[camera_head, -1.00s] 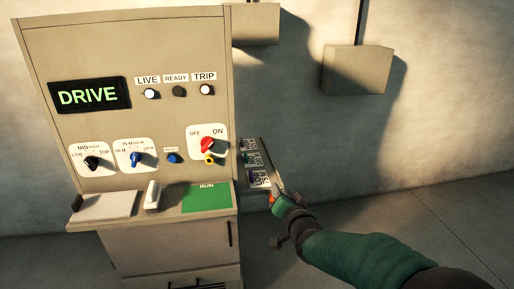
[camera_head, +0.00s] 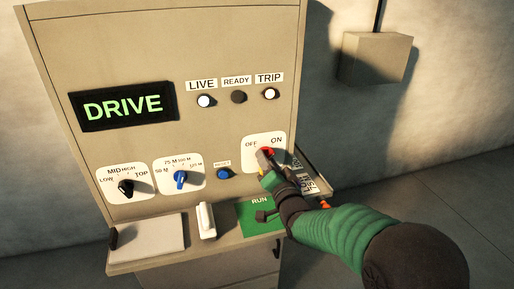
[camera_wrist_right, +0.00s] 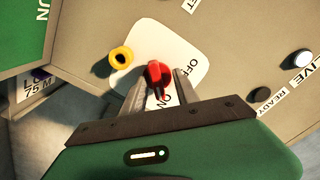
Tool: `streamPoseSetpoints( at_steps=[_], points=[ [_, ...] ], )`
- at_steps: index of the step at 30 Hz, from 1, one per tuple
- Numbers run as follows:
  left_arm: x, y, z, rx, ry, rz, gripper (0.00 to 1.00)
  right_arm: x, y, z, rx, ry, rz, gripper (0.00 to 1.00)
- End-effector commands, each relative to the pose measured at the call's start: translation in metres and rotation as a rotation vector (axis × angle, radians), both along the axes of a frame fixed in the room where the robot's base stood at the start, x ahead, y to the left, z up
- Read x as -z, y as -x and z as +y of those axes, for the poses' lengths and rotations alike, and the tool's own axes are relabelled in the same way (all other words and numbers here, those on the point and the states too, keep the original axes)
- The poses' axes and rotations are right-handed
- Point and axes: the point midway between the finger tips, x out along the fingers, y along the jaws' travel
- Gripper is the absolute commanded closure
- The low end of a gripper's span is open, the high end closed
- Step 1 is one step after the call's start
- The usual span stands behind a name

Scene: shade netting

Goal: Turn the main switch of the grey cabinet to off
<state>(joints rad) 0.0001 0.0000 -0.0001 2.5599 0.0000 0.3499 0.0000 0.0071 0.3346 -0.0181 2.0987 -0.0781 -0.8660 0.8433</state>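The grey cabinet (camera_head: 200,50) stands ahead with its sloping front facing me. Its main switch, a red knob (camera_head: 266,151), sits on a white plate marked OFF and ON. In the right wrist view the red knob (camera_wrist_right: 157,73) has its bar pointing toward ON. My right gripper (camera_head: 265,160) is at the knob, hiding part of it. In the wrist view the right gripper's fingers (camera_wrist_right: 160,86) are apart, one on each side of the knob; whether they touch it is unclear. My left gripper is not in view.
A yellow ring-shaped part (camera_wrist_right: 121,57) sits beside the knob on the plate. A blue button (camera_head: 223,173), blue selector (camera_head: 180,178) and black selector (camera_head: 126,187) lie to the left. A shelf (camera_head: 150,262) with a white pad (camera_head: 146,237) juts out below. DRIVE display (camera_head: 123,105) is lit.

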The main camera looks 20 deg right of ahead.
Motion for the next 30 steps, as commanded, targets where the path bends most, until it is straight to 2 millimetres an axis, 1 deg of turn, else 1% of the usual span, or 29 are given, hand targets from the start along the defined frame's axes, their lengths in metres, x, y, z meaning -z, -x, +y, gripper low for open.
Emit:
streamPoseSetpoints(
  at_steps=[5,10,11,19,30],
  points=[
    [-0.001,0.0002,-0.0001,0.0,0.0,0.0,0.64,-0.0003,0.002,-0.0035,0.002,-0.001,-0.001,0.64],
    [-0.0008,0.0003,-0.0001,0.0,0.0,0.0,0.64,0.0005,0.001,-0.0018,0.002,0.001,0.001,0.64],
    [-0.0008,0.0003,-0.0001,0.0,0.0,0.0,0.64,0.0006,0.001,-0.0013,0.002,0.001,0.001,0.65],
    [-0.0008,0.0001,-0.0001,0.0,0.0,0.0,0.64,0.0014,0.0008,-0.0007,0.001,0.001,0.003,1.0],
    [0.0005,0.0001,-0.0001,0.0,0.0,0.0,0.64,0.0039,0.0011,0.0006,-0.001,0.009,0.007,1.0]
  ],
)
